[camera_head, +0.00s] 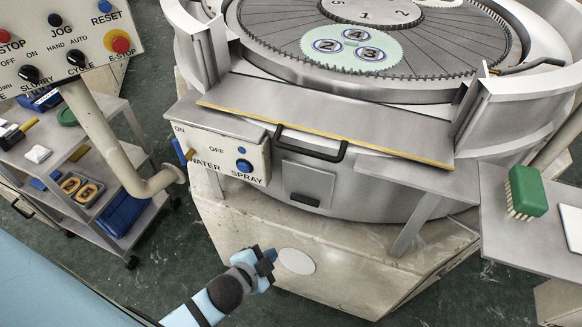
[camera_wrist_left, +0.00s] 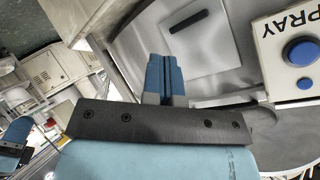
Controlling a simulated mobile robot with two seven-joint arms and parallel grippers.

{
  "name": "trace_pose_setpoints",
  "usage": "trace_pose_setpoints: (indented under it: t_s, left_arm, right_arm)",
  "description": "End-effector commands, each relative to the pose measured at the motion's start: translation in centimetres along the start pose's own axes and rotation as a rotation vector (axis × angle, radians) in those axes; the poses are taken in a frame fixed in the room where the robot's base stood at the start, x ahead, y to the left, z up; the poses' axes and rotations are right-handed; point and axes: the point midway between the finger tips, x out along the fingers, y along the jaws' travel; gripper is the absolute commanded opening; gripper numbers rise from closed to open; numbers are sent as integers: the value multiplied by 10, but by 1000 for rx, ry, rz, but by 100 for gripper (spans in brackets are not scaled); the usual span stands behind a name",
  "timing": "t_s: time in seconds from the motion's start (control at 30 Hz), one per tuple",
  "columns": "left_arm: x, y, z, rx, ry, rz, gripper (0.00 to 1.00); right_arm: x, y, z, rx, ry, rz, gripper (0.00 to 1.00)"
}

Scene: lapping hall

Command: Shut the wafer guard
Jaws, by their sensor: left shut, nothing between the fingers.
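The wafer guard (camera_head: 330,122) looks like the flat grey panel with a yellow-striped front edge across the front opening of the round lapping machine. It lies folded down, nearly flat, between the two ends of the curved rim wall. Its black bar handle (camera_head: 312,150) sits at the front edge. My left gripper (camera_head: 268,256) is shut and empty, below and in front of the guard, apart from it. In the left wrist view the shut blue fingers (camera_wrist_left: 164,78) point at a lower hatch with a small black handle (camera_wrist_left: 188,20). My right gripper is not in view.
The water and spray box (camera_head: 225,155) juts out left of the guard. A control panel (camera_head: 65,45) on a bent post stands further left, beside a loaded cart (camera_head: 100,195). A side table with a green brush (camera_head: 526,192) is at right. Numbered wafers (camera_head: 352,50) lie on the plate.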

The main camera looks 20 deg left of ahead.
Motion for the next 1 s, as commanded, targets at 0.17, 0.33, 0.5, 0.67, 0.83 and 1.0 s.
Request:
trace_pose_setpoints:
  t_s: [0.17, 0.33, 0.5, 0.67, 0.83, 1.0]
  left_arm:
    - [54, -17, 13, 715, -51, -240, 0]
    - [73, -47, -1, 1335, -207, -549, 0]
    - [68, -67, -25, 1803, -462, -889, 0]
    - [54, -72, -45, 2023, -680, -1115, 0]
    - [46, -77, -56, 2089, -779, -1203, 0]
    - [52, -93, -69, 2091, -784, -1207, 0]
  right_arm:
    - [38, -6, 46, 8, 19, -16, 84]
    - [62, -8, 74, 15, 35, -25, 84]
    - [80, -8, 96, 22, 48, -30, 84]
    - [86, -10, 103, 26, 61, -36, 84]
    - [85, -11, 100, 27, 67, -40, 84]
    - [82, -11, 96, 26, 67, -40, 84]
